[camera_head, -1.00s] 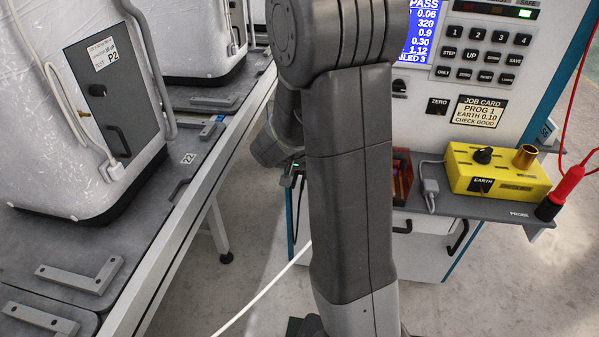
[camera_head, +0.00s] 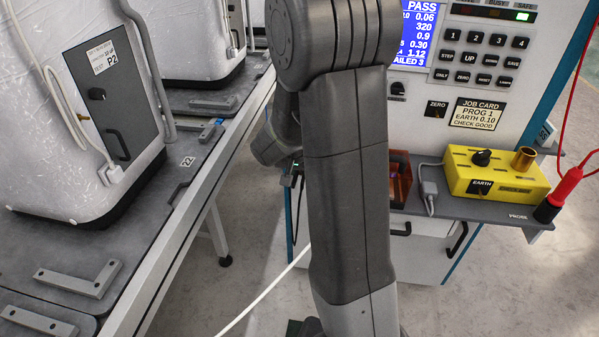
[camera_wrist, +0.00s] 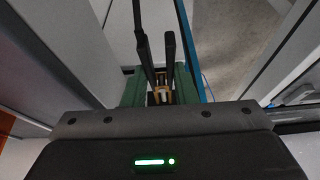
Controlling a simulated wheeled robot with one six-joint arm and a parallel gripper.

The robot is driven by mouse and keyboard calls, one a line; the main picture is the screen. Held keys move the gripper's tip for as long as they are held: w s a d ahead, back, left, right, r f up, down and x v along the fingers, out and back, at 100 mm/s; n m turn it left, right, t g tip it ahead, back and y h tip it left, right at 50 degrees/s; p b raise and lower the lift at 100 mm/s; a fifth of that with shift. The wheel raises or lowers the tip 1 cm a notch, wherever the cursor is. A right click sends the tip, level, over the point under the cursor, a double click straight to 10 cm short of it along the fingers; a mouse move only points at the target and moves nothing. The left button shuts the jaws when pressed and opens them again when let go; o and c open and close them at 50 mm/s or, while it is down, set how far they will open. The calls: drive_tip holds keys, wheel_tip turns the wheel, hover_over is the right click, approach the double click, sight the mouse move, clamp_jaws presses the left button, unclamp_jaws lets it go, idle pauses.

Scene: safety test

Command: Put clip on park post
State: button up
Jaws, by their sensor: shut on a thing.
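In the wrist view the two dark fingers of my gripper (camera_wrist: 158,55) are close together. A small tan or brass-coloured piece (camera_wrist: 160,93) shows between them, with green parts on both sides; it appears to be the clip. Its outline is mostly hidden by my wrist. In the head view my arm hides the gripper's fingers and what they hold. No post marked as the park post can be made out.
The tester cabinet (camera_head: 415,105) stands behind and right of my arm, with a grey shelf (camera_head: 470,208). An orange-walled holder (camera_head: 401,178) and a red probe (camera_head: 567,185) are there. A bench (camera_head: 150,225) with wrapped units runs along the left. A white cable (camera_head: 262,292) crosses the floor.

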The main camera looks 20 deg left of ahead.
idle(0.4)
drive_tip(key=o, duration=0.9)
drive_tip(key=p+v, duration=0.2)
drive_tip(key=v, duration=1.1)
drive_tip(key=shift+s+r, duration=0.2)
drive_tip(key=shift+r, duration=0.15)
